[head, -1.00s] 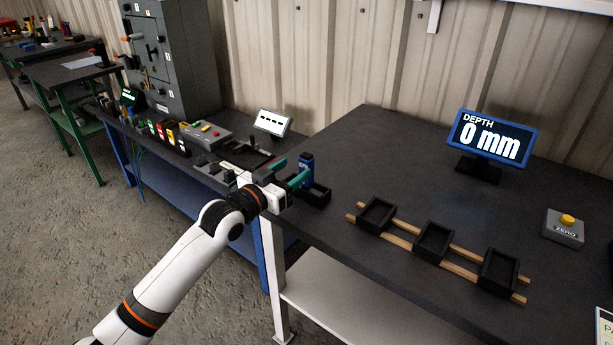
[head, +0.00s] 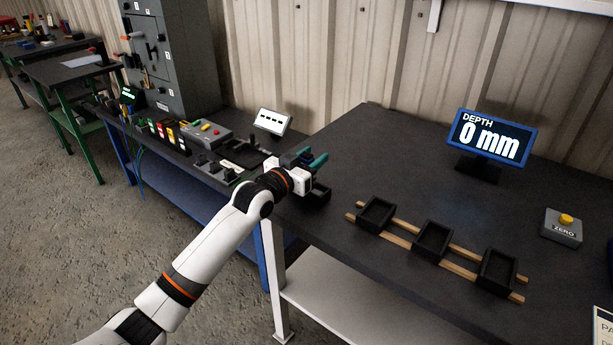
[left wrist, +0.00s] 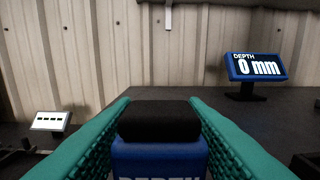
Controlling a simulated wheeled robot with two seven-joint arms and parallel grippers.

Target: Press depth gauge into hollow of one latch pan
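The depth gauge (left wrist: 160,158) is a blue block with a black top and the letters DEPTH, seen close in the left wrist view. My left gripper (head: 303,161) has its teal fingers on either side of it. They lie close along its sides; whether they press on it is unclear. In the head view my gripper hides most of the gauge, which is at its black holder (head: 318,195). Three black latch pans, left (head: 376,215), middle (head: 432,240) and right (head: 497,269), lie on two wooden rails, looking empty. My right gripper is out of view.
A blue-framed display (head: 490,137) reads DEPTH 0 mm. A grey box with a yellow ZERO button (head: 562,226) stands at the right. The dark tabletop (head: 390,155) behind the pans is clear. A lower bench with a tray and several small items adjoins on the left.

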